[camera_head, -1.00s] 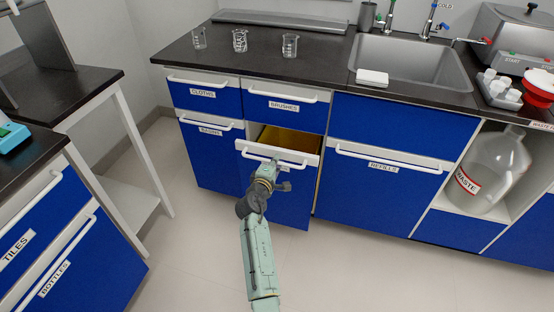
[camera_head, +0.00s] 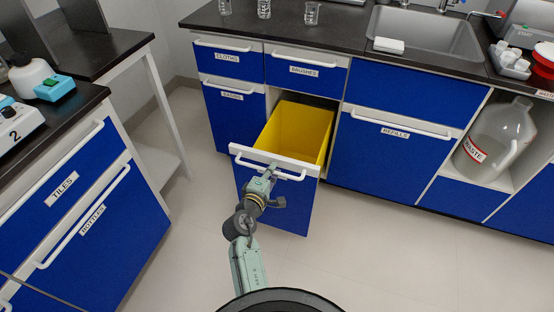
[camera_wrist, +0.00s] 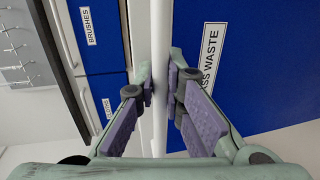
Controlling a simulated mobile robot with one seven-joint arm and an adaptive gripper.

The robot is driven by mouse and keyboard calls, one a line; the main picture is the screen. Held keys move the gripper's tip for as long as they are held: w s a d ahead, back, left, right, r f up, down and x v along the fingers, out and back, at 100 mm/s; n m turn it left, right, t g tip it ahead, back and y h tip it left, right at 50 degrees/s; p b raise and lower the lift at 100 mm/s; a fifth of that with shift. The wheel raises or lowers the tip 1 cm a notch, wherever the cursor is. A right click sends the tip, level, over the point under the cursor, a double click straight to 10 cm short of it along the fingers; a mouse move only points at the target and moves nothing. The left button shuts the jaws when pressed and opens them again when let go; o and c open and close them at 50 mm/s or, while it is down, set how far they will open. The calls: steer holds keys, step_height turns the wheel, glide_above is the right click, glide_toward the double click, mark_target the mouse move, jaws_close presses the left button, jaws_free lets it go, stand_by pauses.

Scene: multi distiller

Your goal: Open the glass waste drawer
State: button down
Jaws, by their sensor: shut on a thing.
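The glass waste drawer (camera_head: 277,205) is a tall blue front under the brushes drawer, pulled well out, with a yellow bin (camera_head: 300,130) showing inside. Its white bar handle (camera_head: 290,177) runs along the top of the front. The label (camera_wrist: 210,58) there is partly hidden and reads "SS WASTE".
The brushes drawer (camera_head: 318,75), cloths drawer (camera_head: 226,66) and refills cabinet (camera_head: 378,160) are shut. Beakers (camera_head: 312,13) stand on the counter. Another bench with tiles and bottles drawers (camera_head: 90,215) is at the left. Floor (camera_head: 400,265) is clear at the lower right.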

steer(key=shift+v, duration=0.8)
steer(key=shift+f, duration=0.15)
steer(key=c, duration=1.7)
jaws_free()
